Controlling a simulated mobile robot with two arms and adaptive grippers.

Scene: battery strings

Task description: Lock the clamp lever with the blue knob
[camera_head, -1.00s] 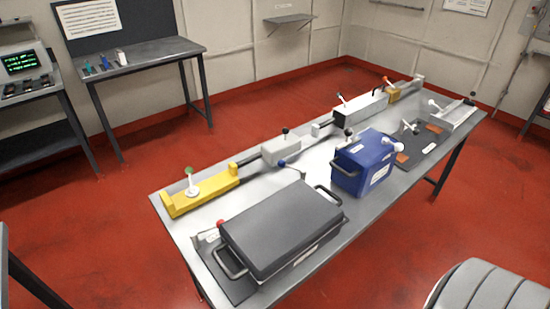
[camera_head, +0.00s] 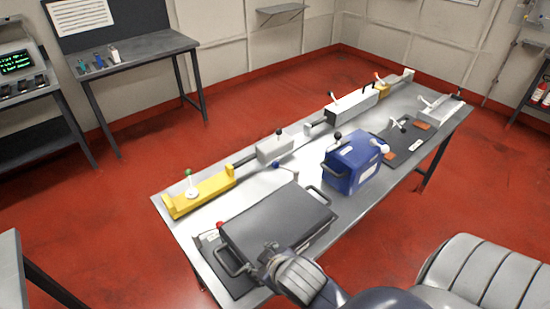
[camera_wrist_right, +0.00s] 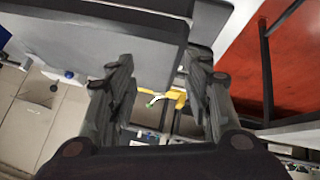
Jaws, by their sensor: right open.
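The blue knob (camera_head: 274,165) tops a small clamp lever at the far edge of the dark grey case (camera_head: 275,215). Its light arm runs from the knob toward the case edge. A small blue knob also shows at the left in the right wrist view (camera_wrist_right: 69,74). My right gripper (camera_head: 270,248) is over the near side of the case, well short of the blue knob. In the wrist view its two fingers (camera_wrist_right: 158,65) are apart with nothing between them. The lever's base is partly hidden by the case. My left gripper is not in view.
A yellow fixture (camera_head: 205,192) with a green knob, a red knob (camera_head: 219,225), a blue box (camera_head: 353,165) and several other clamps stand on the table. The case handle (camera_head: 318,194) rises near the blue knob. Bare tabletop (camera_head: 185,225) shows at the left end.

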